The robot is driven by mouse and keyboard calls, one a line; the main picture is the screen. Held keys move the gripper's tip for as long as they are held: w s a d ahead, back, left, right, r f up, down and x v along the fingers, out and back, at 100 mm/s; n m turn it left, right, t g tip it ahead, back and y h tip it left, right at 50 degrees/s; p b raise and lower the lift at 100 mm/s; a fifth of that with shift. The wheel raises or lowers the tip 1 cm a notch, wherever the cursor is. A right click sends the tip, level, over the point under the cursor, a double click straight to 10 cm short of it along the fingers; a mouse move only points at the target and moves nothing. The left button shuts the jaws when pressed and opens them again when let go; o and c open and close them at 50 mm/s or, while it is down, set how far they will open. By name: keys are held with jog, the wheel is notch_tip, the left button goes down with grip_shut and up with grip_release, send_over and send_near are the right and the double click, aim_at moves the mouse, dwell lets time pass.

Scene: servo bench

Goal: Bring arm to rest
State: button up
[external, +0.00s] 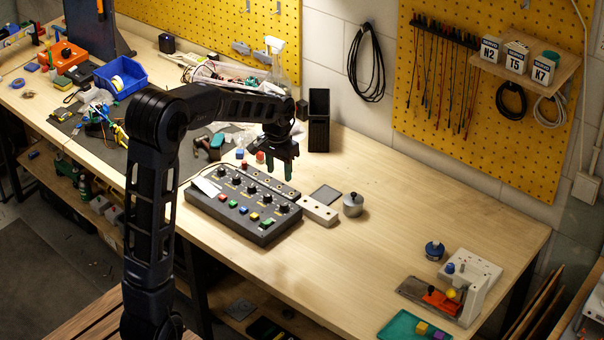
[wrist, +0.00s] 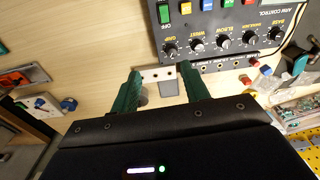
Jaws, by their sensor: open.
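The dark arm control box (external: 243,212) sits on the bench with a row of knobs and a row of coloured buttons. In the wrist view the control box (wrist: 210,35) fills the top right, with knobs labelled GRIP, WRIST, ELBOW and BASE. A green button (wrist: 163,13) labelled OFF is at its left end. My gripper (external: 282,170) hangs above the bench behind the box, with the arm bent over from the left. In the wrist view my gripper (wrist: 159,72) has its green fingers apart with nothing held between them.
A black upright holder (external: 319,120) and a spray bottle (external: 275,62) stand behind. The bench's right middle is clear.

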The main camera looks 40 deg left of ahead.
jog(key=s+d+r+t, duration=0.1)
jog(key=s+d+r, duration=0.2)
jog(key=s+r, duration=0.35)
jog(key=s+d+r+t, duration=0.1)
jog(key=s+d+r, duration=0.2)
jog(key=s, duration=0.7)
jog(key=s+d+t, duration=0.1)
jog(key=s+d, duration=0.1)
jog(key=s, duration=0.7)
jog(key=s+d+f+t, duration=0.1)
jog(key=s+d, duration=0.1)
jog(key=s, duration=0.8)
jog(key=shift+m, duration=0.3)
jog(key=shift+f, duration=0.1)
